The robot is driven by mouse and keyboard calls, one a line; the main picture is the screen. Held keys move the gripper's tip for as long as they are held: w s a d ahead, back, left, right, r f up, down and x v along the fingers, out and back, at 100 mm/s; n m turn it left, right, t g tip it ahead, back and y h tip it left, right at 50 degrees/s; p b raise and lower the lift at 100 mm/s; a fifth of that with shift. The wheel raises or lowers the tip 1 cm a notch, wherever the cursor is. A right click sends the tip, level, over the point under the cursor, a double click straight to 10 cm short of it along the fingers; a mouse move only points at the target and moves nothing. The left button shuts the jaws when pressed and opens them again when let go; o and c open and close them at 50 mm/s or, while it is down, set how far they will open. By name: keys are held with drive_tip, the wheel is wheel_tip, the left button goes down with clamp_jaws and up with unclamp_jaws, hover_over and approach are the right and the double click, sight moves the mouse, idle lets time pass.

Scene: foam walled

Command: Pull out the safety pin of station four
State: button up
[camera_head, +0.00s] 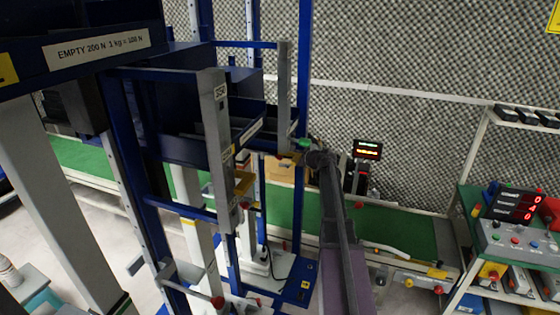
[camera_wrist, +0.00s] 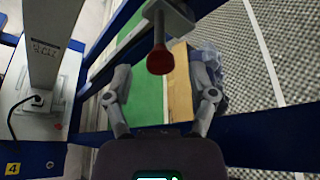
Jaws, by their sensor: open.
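In the wrist view, a red-knobbed pin (camera_wrist: 160,60) hangs from a grey metal bracket (camera_wrist: 175,15). My gripper (camera_wrist: 163,78) is open, with one finger on each side of the red knob. I see a gap between each finger and the knob. A yellow label with the number 4 (camera_wrist: 12,169) is on the blue frame base at the lower left. In the head view, my gripper (camera_head: 312,155) is at the end of my arm, by the blue frame's right upright. The pin between the fingers cannot be made out there.
Blue frames with grey uprights (camera_head: 215,120) and a dark bin (camera_head: 185,148) stand close left of my gripper. Other red knobs (camera_head: 218,302) show lower down. A green bench (camera_head: 400,228) lies behind. A control box with displays (camera_head: 515,240) stands at right.

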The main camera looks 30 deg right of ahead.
drive_tip(key=shift+x, duration=1.2)
clamp_jaws()
